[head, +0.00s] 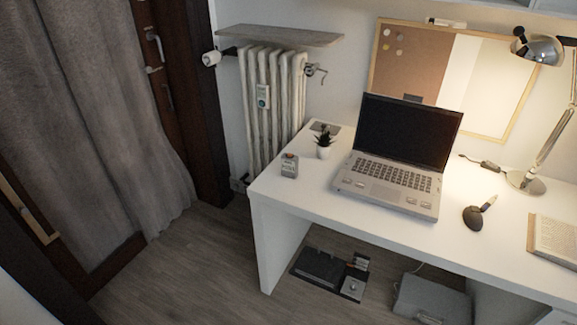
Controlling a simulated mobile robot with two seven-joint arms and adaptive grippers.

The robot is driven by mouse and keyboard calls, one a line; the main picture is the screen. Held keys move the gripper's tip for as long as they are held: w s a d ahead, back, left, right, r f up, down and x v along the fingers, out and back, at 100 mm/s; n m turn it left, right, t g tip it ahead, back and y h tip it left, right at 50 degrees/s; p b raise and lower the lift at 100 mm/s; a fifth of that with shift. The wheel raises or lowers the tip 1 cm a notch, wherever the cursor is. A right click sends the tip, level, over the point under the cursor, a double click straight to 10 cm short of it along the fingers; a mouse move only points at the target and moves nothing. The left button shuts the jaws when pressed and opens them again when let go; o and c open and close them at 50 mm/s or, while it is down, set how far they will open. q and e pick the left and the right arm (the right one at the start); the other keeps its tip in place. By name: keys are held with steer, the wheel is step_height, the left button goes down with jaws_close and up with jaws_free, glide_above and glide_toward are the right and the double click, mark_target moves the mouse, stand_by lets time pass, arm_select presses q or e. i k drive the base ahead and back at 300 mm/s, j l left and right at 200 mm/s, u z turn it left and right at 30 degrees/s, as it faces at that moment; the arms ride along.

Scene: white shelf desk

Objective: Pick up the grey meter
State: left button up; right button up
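A small grey boxy device (289,166), which looks like the grey meter, stands on the white desk (300,190) near its left end. It has a reddish spot on top and darker markings on its front. Another small pale device (263,97) with a greenish face is on the front of the radiator; I cannot tell its exact kind. Neither of my grippers is in view.
A potted plant (324,146) stands just behind the grey device, and an open laptop (395,165) is to its right. The radiator (272,100) is behind. Floor left of the desk is clear.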

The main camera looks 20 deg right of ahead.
mark_target(290, 165)
steer(key=i+l+z, duration=0.1)
steer(key=l, duration=0.3)
steer(key=i+l+z, duration=0.15)
steer(key=l, duration=0.25)
steer(key=l+z, duration=0.1)
steer(key=l, duration=0.3)
steer(key=i, duration=0.05)
